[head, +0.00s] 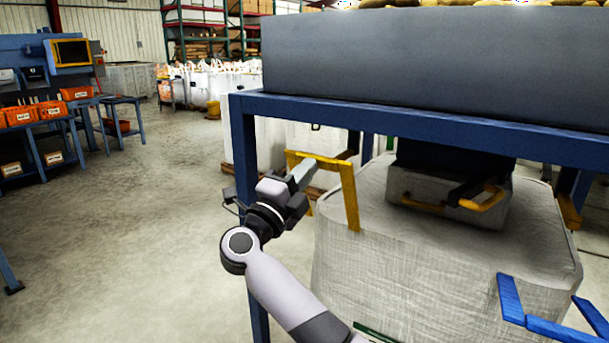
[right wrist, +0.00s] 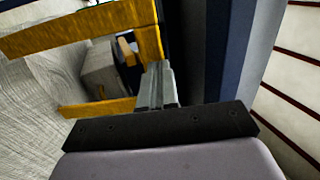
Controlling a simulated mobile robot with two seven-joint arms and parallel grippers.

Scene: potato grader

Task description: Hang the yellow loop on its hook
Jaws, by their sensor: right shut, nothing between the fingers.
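A yellow loop (head: 348,195) stands up as a flat, angular band at the near left corner of a white bulk bag (head: 400,275). In the right wrist view its wide yellow band (right wrist: 75,32) runs across the upper left. My right gripper (head: 302,172) is shut and empty at the loop's left side, its fingertips close to the band; I cannot tell whether they touch. The fingers also show in the right wrist view (right wrist: 157,85). A dark bracket (head: 468,190) with a yellow piece (head: 487,201) is by the bag's spout; I cannot tell which hook belongs to the loop. My left gripper is out of view.
A blue frame (head: 243,150) with a post and crossbeam carries a large grey hopper (head: 430,60) above the bag. Blue loops (head: 550,325) stand at the lower right. Open concrete floor (head: 140,220) lies to the left, with blue work tables (head: 90,110) beyond.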

